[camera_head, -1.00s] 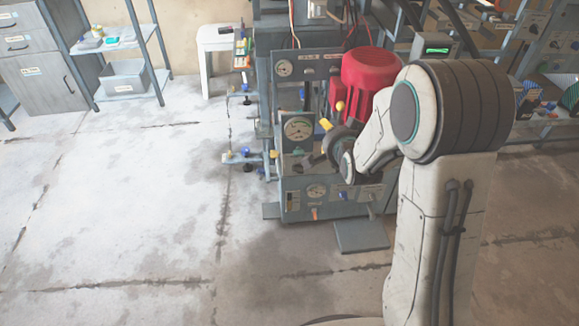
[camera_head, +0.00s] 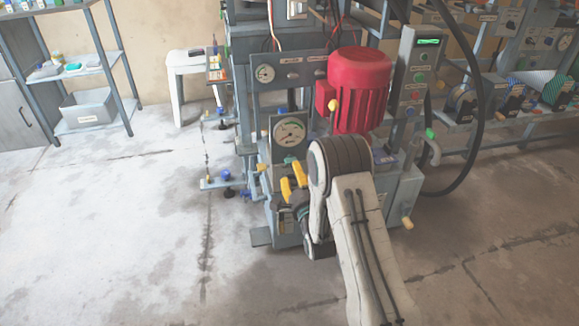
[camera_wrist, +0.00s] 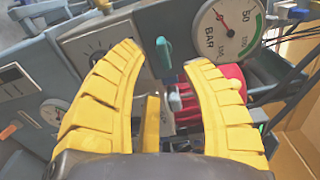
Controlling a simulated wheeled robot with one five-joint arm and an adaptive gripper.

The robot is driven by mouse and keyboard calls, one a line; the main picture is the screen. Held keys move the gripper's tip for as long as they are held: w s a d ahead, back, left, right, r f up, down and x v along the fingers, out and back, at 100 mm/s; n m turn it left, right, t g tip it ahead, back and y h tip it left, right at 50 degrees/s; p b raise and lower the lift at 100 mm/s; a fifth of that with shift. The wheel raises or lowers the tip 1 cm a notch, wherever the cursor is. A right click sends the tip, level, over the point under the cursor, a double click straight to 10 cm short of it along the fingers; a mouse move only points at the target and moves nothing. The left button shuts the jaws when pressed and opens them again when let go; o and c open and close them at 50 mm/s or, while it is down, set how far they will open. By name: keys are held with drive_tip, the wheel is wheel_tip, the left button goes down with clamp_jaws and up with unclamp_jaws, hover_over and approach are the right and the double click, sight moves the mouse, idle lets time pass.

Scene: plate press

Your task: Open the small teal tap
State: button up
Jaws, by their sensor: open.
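The small teal tap (camera_wrist: 163,52) shows in the wrist view as an upright teal handle on the grey press panel, beside a round BAR gauge (camera_wrist: 228,28). My gripper (camera_wrist: 165,54) has two yellow fingers spread apart, with the tap in the gap between the fingertips. I cannot tell how far beyond the tips it lies, and no contact shows. In the head view my gripper (camera_head: 293,176) is low at the front of the press, just below the large gauge (camera_head: 289,132).
A red motor (camera_head: 361,85) sits on the press above my arm. In the wrist view, a red part (camera_wrist: 232,76) lies partly behind the right finger, and a black-and-white label plate is left. A black hose (camera_head: 475,120) curves at the right. The floor left is clear.

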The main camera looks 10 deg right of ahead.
sight(291, 160)
drive_tip(key=shift+w+b, duration=0.75)
drive_tip(key=shift+w, duration=2.25)
clamp_jaws()
